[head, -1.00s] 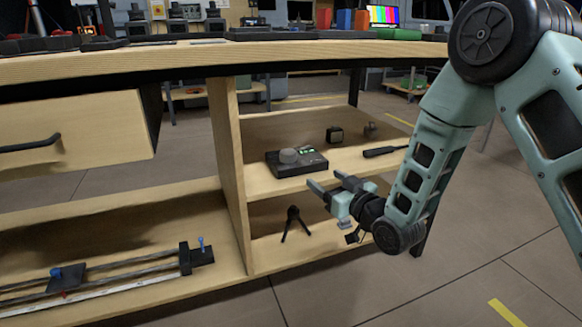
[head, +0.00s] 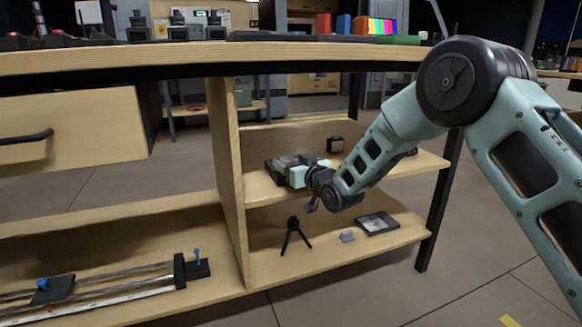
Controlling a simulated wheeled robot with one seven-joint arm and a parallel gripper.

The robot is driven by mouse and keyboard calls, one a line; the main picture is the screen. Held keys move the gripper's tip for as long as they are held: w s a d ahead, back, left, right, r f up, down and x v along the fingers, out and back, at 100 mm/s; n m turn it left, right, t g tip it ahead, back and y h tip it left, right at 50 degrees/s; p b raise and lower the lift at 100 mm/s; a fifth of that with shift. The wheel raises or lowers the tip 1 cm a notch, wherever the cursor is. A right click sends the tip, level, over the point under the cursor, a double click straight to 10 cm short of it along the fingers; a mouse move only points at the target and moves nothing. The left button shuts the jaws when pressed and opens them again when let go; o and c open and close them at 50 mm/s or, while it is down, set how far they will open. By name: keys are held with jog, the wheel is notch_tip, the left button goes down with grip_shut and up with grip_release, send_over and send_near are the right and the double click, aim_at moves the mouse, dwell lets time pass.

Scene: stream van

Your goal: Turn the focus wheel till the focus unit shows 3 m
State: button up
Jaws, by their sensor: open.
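The focus unit (head: 273,174), a dark box, sits on the upper shelf of the open bench, close to the upright divider. My gripper (head: 289,165) is open and reaches in from the right, its fingers over the unit. The grey focus wheel is mostly hidden behind my gripper, so I cannot tell whether the fingers are around it or touching it. The unit's green display is also covered from here, so its reading cannot be seen.
The lower shelf holds a small tripod (head: 293,232), a grey block (head: 347,236) and a flat framed panel (head: 377,223). The bench top (head: 300,52) overhangs the shelves; a slider rail lies at lower left.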

jog(key=shift+w+a, duration=0.15)
jog(key=shift+w, duration=0.15)
jog(key=c, duration=1)
jog(key=shift+a, duration=0.1)
jog(key=shift+m+h, duration=0.4)
jog(key=shift+h, duration=0.1)
jog(key=o, duration=1)
jog(key=p+v, duration=0.5)
jog(key=v, duration=1.2)
jog(key=shift+s+f+p, duration=0.25)
jog(key=shift+f+p, duration=0.05)
